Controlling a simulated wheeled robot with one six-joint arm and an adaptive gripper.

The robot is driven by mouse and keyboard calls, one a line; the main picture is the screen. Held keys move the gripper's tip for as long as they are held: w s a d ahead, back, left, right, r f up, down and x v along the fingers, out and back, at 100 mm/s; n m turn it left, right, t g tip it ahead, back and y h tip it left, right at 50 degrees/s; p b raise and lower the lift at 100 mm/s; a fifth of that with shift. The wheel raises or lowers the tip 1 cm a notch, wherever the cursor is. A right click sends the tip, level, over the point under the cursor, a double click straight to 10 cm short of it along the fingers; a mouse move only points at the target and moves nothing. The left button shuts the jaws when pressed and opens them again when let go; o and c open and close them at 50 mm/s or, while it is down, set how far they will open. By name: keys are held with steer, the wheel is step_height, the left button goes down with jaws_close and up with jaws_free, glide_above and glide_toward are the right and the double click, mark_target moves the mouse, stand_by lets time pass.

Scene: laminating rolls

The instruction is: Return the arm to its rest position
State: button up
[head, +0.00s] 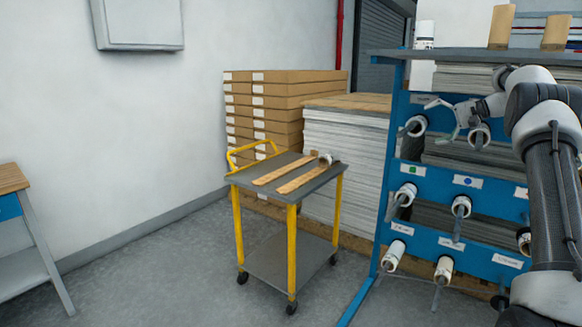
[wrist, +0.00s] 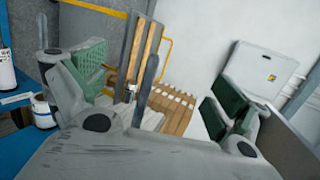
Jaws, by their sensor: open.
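My gripper (head: 452,112) is at the right in the head view, in front of the blue rack (head: 412,172) and beside its upper rolls. Its fingers stand apart with nothing between them. In the wrist view my gripper (wrist: 165,105) shows two spread fingers with green pads. My arm rises at the right edge of the head view and bends over toward the rack. Whether the gripper touches the rack or a roll cannot be told.
A yellow cart (head: 290,235) stands mid-floor with two wooden strips (head: 285,172) and a small roll (head: 325,159) on top. Stacked boxes (head: 265,105) and a sheet pile (head: 345,140) stand behind it. Several rolls sit on rack pegs. A workbench (head: 12,180) is at left; floor between is clear.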

steer(key=s+a+r+g+h, duration=0.1)
steer(key=s+a+r+h, duration=0.15)
steer(key=s+a, duration=0.3)
steer(key=s+a+r+h, duration=0.1)
steer(key=s+a+r, duration=0.3)
steer(key=s, duration=0.2)
steer(key=s+a+n+g+h, duration=0.1)
steer(key=s+a+n+h, duration=0.2)
steer(key=s, duration=1.1)
steer(key=s+f+n+h, duration=0.1)
steer(key=s+f, duration=0.3)
steer(key=s, duration=0.5)
steer(key=s+f+n+h, duration=0.1)
steer(key=s+f, duration=0.3)
steer(key=s, duration=0.5)
steer(key=s+f+n+h, duration=0.1)
steer(key=s+f+h, duration=0.2)
steer(key=s, duration=0.5)
steer(key=shift+s+d+f, duration=0.35)
steer(key=shift+s+f, duration=0.05)
steer(key=shift+f, duration=0.1)
